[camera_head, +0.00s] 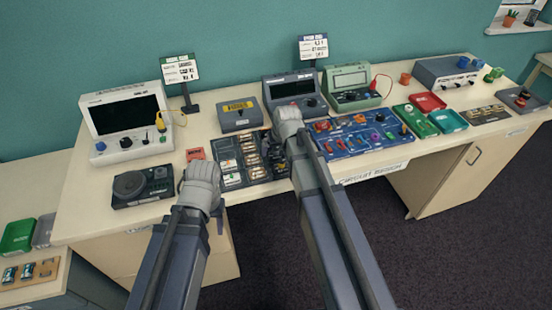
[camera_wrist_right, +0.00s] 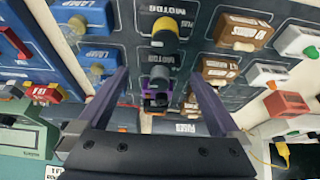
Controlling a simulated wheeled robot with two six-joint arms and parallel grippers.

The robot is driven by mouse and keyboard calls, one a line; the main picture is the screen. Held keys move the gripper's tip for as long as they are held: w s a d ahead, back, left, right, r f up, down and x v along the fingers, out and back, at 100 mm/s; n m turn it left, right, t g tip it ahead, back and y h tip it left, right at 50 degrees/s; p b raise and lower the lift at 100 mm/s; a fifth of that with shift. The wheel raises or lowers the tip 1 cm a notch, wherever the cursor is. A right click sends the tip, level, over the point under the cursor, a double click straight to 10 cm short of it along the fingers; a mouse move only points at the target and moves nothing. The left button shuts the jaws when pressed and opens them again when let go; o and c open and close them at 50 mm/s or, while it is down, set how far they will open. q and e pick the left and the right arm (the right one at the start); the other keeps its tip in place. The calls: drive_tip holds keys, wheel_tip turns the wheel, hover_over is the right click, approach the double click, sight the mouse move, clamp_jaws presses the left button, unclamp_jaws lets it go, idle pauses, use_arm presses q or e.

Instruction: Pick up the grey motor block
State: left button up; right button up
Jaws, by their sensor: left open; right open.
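My right gripper (camera_wrist_right: 158,82) is open over a dark tray (camera_wrist_right: 125,20) with printed labels. Between its fingers, in the right wrist view, is a small grey motor block (camera_wrist_right: 158,73) with dark and purple parts, beside a MOTOR label. The fingers do not visibly touch either. In the head view the right gripper (camera_head: 289,122) hides the motor slots of the component tray (camera_head: 228,150). My left gripper (camera_head: 200,182) is near the table's front edge, left of that tray, its fingers mostly hidden.
A blue board (camera_head: 355,135) with several parts lies right of the right gripper. A black speaker box (camera_head: 143,185) and a red block (camera_head: 195,154) are near the left gripper. Instruments, including a white one (camera_head: 125,120), a grey box (camera_head: 239,115) and a green one (camera_head: 350,88), line the back.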

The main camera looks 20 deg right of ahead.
drive_tip(key=b+x, duration=0.1)
drive_tip(key=x, duration=0.2)
drive_tip(key=shift+b, duration=0.35)
use_arm(q)
wheel_tip(320, 180, down, 3)
drive_tip(key=shift+r, duration=0.2)
use_arm(e)
drive_tip(key=shift+r, duration=0.15)
drive_tip(key=shift+s, duration=0.1)
drive_tip(key=shift+c, duration=0.5)
drive_tip(key=c, duration=1.4)
